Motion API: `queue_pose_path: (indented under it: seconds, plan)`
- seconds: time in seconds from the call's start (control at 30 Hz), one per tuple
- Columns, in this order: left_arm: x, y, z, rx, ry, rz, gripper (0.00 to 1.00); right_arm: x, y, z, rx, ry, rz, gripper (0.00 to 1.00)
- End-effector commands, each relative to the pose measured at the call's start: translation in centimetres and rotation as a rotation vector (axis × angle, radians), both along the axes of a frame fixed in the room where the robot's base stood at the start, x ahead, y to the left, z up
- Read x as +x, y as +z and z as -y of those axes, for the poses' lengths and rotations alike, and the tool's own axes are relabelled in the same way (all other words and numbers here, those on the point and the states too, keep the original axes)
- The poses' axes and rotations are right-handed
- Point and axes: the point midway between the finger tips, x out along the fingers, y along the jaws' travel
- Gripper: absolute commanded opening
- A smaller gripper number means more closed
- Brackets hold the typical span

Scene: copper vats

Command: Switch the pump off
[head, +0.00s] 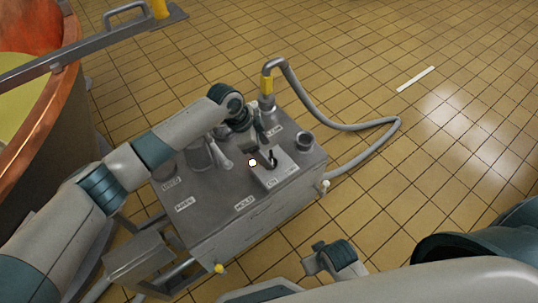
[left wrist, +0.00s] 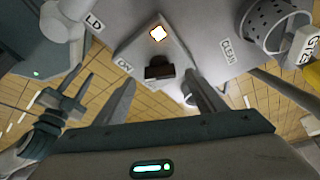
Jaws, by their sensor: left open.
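The pump's switch is a black lever (head: 272,159) on a small grey switch box (head: 274,176) on top of the grey pump cabinet (head: 215,232). A white lamp (head: 253,162) glows beside it. My left gripper (head: 252,138) is open just behind the switch box. In the left wrist view the black lever (left wrist: 160,72) lies between the tips of the left gripper (left wrist: 158,80), with no grip on it. The lit lamp (left wrist: 158,33) and a label reading ON are close by. My right gripper (left wrist: 62,96) shows open and empty at the left of that view.
A grey hose (head: 360,127) with a yellow collar rises from the cabinet and loops right. Short grey fittings (head: 305,141) stand on the top. A copper vat (head: 38,140) with a metal bar across it is at the left.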

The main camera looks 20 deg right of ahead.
Motion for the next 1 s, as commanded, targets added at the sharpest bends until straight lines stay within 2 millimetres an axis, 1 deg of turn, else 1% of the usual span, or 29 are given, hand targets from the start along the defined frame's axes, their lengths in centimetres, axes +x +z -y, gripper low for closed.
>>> queue_pose_path:
  seconds: [0.03, 0.1, 0.2, 0.3, 0.67, 0.77, 0.8, 0.83, 0.87, 1.0]
  plan:
    - [-0.1, -0.8, 0.3, 0.000, 0.001, -0.001, 0.64, -0.1, 0.0, 0.0, 0.000, 0.000, -0.002, 0.31]
    - [-0.2, -1.6, 0.7, 0.001, 0.000, -0.002, 0.64, -0.4, 0.0, 0.0, -0.002, 0.000, -0.009, 0.31]
    - [-0.2, -2.5, 1.0, 0.000, 0.001, -0.001, 0.64, -0.8, 0.1, 0.1, -0.002, -0.001, -0.016, 0.31]
    - [-0.2, -3.0, 1.2, 0.001, 0.000, 0.000, 0.64, -0.7, 0.4, 0.1, -0.002, -0.001, -0.012, 0.31]
    - [-0.3, -3.3, 1.3, 0.000, 0.000, 0.000, 0.64, -0.4, 0.5, 0.1, -0.002, -0.002, -0.007, 0.31]
    - [-0.3, -3.3, 1.3, 0.000, 0.000, 0.000, 0.43, -0.3, 0.5, 0.1, -0.002, -0.002, -0.007, 0.31]
    - [-0.3, -3.3, 1.3, 0.000, 0.000, 0.000, 0.33, -0.3, 0.5, 0.1, -0.002, -0.002, -0.007, 0.31]
    - [-0.3, -3.3, 1.3, 0.000, 0.000, 0.000, 0.26, -0.3, 0.5, 0.1, -0.002, -0.002, -0.006, 0.31]
    - [-0.3, -3.3, 1.3, 0.000, 0.000, 0.000, 0.23, -0.3, 0.5, 0.1, -0.002, -0.002, -0.006, 0.31]
    - [-0.3, -3.3, 1.3, 0.000, 0.001, 0.000, 0.23, -0.2, 0.5, 0.1, -0.002, -0.001, -0.006, 0.31]
